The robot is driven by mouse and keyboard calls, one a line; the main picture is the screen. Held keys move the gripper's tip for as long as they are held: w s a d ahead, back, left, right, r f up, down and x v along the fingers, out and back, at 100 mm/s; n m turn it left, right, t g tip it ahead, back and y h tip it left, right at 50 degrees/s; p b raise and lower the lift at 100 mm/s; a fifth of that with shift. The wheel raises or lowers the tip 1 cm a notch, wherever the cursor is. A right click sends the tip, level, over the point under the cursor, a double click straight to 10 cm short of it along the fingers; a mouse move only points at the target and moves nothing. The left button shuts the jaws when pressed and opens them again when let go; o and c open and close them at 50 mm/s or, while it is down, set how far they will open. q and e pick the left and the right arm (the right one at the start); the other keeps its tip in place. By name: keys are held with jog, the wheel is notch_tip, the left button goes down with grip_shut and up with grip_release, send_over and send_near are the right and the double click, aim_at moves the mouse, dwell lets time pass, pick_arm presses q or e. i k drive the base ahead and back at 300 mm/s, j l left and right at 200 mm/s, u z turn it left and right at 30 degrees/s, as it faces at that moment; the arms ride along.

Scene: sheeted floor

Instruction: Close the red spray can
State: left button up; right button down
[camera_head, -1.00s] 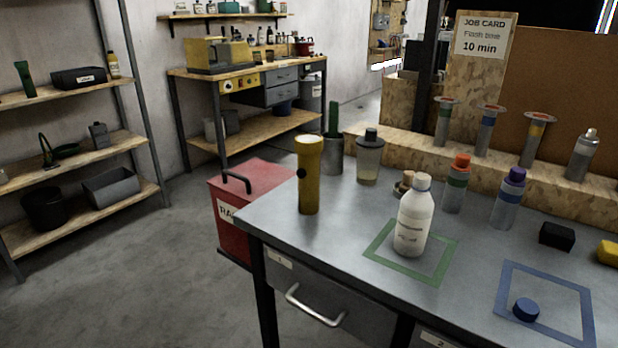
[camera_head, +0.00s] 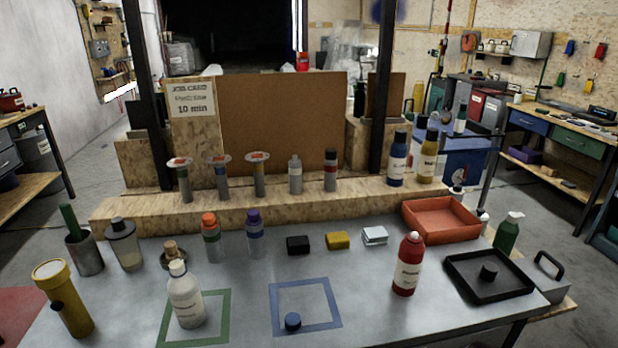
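The red spray can (camera_head: 408,266) stands upright on the right half of the grey worktable. It has a pale label and a small whitish top, and I see no cap over that top. A black round cap-like piece (camera_head: 488,271) lies in a black tray (camera_head: 462,278) to the right of the can. A blue round cap (camera_head: 292,321) lies at the lower edge of the blue square outline (camera_head: 338,318). Neither of my grippers is in view.
A white bottle (camera_head: 186,299) stands in the green outline (camera_head: 163,338), and a yellow flashlight (camera_head: 66,301) is at the left. An orange tray (camera_head: 440,233) sits behind the red can. Small blocks lie mid-table. The table between the blue outline and red can is clear.

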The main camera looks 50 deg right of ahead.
aim_at(411, 254)
jog(key=z, duration=2.1)
